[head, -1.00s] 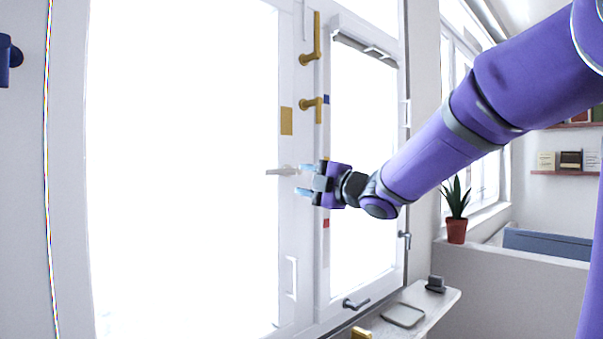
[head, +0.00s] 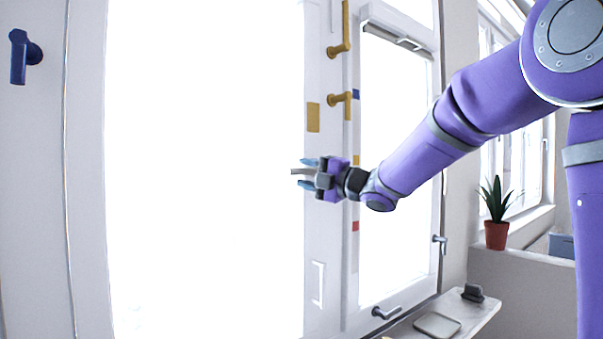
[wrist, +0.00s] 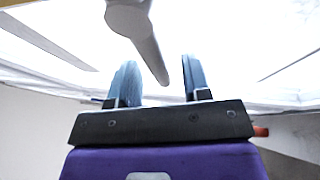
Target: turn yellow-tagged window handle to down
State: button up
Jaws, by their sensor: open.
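A light grey lever handle (head: 297,171) on the window frame points left, roughly level; its tip shows past my fingers. A small yellow tag (head: 356,160) is on the frame just right of it, partly behind my gripper. My gripper (head: 306,173) is open, with one blue fingertip above the lever and one below. In the wrist view the grey lever (wrist: 140,25) runs from the top down toward the gap between my two open fingers (wrist: 159,66). Whether either finger touches the lever I cannot tell. The handle's pivot is hidden behind my gripper.
Gold handles (head: 341,35) and (head: 340,101) are above, with a blue tag (head: 356,94) nearby. A red tag (head: 355,226) and a white handle (head: 318,284) are below. A small shelf (head: 470,318) with a tray (head: 437,325) is lower right; a potted plant (head: 496,222) stands behind.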

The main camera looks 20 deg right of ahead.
jog(key=shift+x, duration=0.9)
grip_shut()
